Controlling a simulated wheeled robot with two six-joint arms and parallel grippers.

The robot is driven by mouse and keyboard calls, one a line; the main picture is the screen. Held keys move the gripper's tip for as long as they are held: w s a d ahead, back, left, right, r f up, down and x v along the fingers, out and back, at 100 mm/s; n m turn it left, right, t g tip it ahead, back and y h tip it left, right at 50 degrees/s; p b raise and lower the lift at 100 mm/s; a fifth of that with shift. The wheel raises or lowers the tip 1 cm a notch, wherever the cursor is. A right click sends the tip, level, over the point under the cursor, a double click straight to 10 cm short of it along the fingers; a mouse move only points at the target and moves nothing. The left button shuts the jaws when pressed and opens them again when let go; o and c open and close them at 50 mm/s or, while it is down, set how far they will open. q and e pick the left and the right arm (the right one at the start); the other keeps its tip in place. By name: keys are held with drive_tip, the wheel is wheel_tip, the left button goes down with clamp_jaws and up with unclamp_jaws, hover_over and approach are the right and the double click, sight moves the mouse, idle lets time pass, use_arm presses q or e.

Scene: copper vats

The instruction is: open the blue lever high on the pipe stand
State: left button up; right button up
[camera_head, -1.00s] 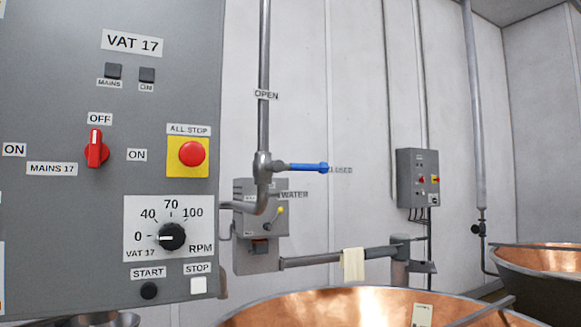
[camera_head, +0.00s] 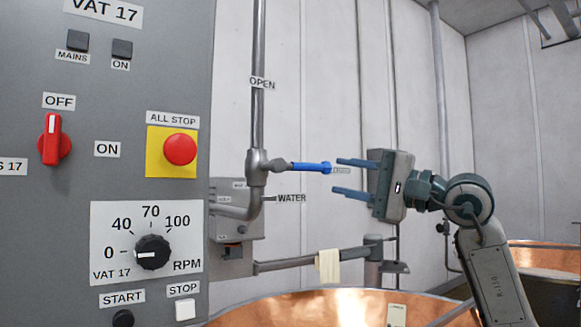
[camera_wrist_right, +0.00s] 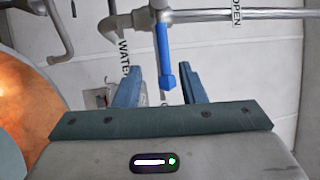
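The OPEN label (camera_head: 262,83) is higher on the pipe. My right gripper (camera_head: 340,176) is open just right of the lever's tip, its fingers pointing left. In the right wrist view the lever (camera_wrist_right: 165,60) reaches down between the two open fingers (camera_wrist_right: 160,85), with its tip near their ends. I cannot tell whether they touch it. My left gripper is not in view.
The grey VAT 17 control panel (camera_head: 60,210) with its red ALL STOP button (camera_head: 180,149) stands close on the left. A copper vat (camera_head: 300,308) lies below. A horizontal pipe with a pale cloth (camera_head: 328,266) runs under the lever.

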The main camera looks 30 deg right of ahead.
sight(315, 166)
drive_tip(key=shift+h, duration=0.3)
drive_tip(key=p+x, duration=0.1)
drive_tip(key=x, duration=0.1)
drive_tip(key=p+x, duration=0.2)
drive_tip(key=x, duration=0.1)
drive_tip(key=r+p+x, duration=0.1)
drive_tip(key=p+x, duration=0.1)
drive_tip(key=x, duration=0.1)
drive_tip(key=shift+w+d+r, duration=0.15)
drive_tip(key=shift+w+d, duration=0.1)
drive_tip(key=shift+p+x, duration=0.35)
drive_tip(key=shift+x, duration=0.55)
clamp_jaws()
